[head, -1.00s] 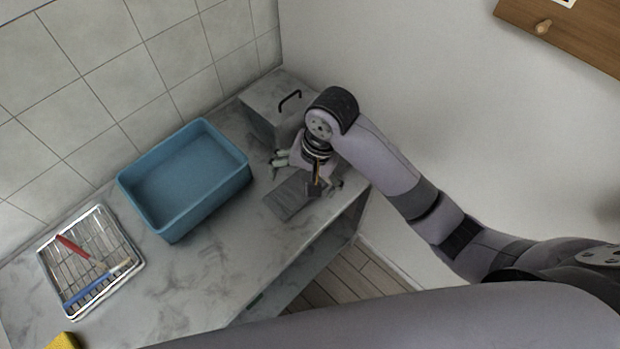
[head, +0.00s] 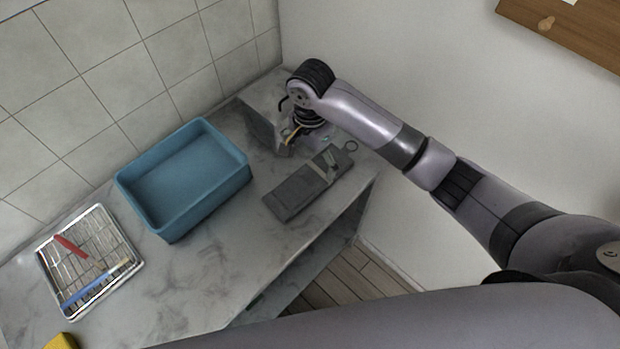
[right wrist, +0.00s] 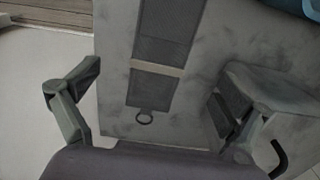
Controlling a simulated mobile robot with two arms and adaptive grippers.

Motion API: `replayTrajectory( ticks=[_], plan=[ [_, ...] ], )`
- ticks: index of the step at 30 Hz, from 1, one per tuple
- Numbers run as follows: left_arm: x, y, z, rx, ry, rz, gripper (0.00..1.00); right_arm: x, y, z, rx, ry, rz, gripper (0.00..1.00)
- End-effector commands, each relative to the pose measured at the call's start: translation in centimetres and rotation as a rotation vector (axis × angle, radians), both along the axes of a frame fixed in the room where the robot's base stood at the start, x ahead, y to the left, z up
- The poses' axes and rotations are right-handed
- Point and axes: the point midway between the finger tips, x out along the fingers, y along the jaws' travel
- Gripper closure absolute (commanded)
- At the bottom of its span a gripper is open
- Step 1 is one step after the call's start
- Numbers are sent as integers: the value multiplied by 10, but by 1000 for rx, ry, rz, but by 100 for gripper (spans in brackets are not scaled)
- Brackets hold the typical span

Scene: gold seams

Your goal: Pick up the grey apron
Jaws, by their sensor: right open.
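The grey apron (head: 294,190) lies folded flat on the counter as a long narrow bundle, with a lighter band across it and a ring-like loop at its far right end. In the right wrist view the apron (right wrist: 166,35) runs down from the top edge, with its band and dark loop below. My right gripper (head: 308,148) is open and empty, above the counter beside the far end of the apron. In the right wrist view its fingers (right wrist: 153,88) stand wide apart, either side of the apron's loop end, not visibly touching it. My left gripper is not in view.
A grey box with a dark handle (head: 262,125) stands close behind my right gripper, partly hidden. A blue basin (head: 205,208) and a wire rack (head: 42,262) holding utensils are to the left. A yellow item (head: 62,341) shows at bottom left. Walls border the counter.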

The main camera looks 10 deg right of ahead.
Motion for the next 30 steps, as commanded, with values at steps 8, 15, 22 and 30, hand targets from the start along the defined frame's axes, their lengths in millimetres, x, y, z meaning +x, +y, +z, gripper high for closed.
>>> replayTrajectory(
  ticks=[8, 15, 22, 30],
  plan=[
    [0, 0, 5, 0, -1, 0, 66, 0, 0, -33, 0, 0, 0, 3],
    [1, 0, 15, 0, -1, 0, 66, 3, 0, -58, -3, 3, 0, 3],
    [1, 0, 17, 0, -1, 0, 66, 4, 0, -84, 0, 0, 1, 3],
    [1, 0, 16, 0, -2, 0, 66, 4, 0, -86, 1, -1, 2, 5]
  ],
)
